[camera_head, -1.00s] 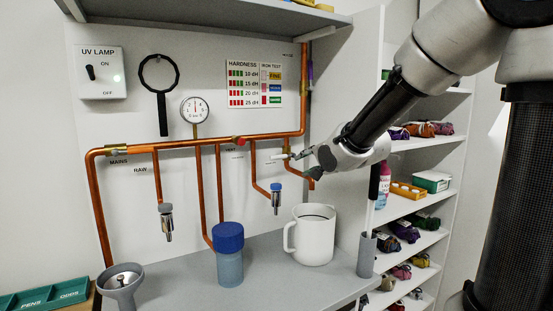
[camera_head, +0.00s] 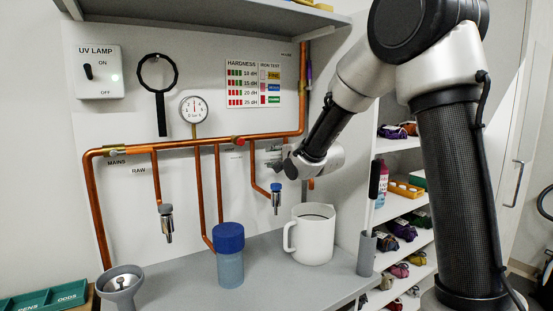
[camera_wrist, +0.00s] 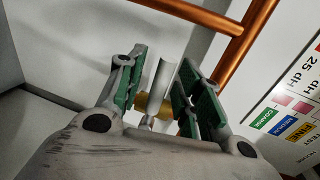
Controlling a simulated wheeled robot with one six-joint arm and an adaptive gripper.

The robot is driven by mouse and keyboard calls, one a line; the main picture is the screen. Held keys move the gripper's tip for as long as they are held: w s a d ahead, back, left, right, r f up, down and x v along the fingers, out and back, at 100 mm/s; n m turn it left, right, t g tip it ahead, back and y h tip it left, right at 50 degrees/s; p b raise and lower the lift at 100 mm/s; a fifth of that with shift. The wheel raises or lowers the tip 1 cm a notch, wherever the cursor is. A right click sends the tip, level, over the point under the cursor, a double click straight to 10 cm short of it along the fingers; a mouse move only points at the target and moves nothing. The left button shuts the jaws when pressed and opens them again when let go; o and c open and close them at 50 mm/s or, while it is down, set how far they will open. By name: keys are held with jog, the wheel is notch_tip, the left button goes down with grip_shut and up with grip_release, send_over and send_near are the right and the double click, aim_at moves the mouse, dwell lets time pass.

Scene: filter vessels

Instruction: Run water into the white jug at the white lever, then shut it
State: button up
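The white jug (camera_head: 315,248) stands upright on the grey counter, its handle to the left and its mouth open. A copper spout end (camera_head: 311,184) shows above it, and no water stream is visible. My gripper (camera_head: 277,157) is at the pipe right of the red fitting and hides the lever in the head view. In the wrist view, my gripper (camera_wrist: 163,68) is open, with green-padded fingers on either side of the white lever (camera_wrist: 161,76). A brass valve body (camera_wrist: 153,104) shows behind the lever. I cannot tell whether a finger touches the lever.
A blue-capped tap (camera_head: 276,190) hangs left of the jug, and a blue-lidded vessel (camera_head: 229,255) stands further left. A grey holder (camera_head: 366,254) with a black-handled tool stands right of the jug. Copper pipes (camera_head: 200,141) run along the wall panel.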

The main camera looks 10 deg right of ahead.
grip_shut()
jog(key=r+m, duration=0.1)
jog(key=m, duration=0.1)
jog(key=r+m+y, duration=0.1)
jog(key=r+m, duration=0.1)
jog(key=shift+w+d+m, duration=0.1)
jog(key=shift+d+m, duration=0.2)
jog(key=shift+d, duration=0.1)
grip_release()
dwell(0.3)
jog(key=v, duration=1.2)
jog(key=shift+d, duration=0.2)
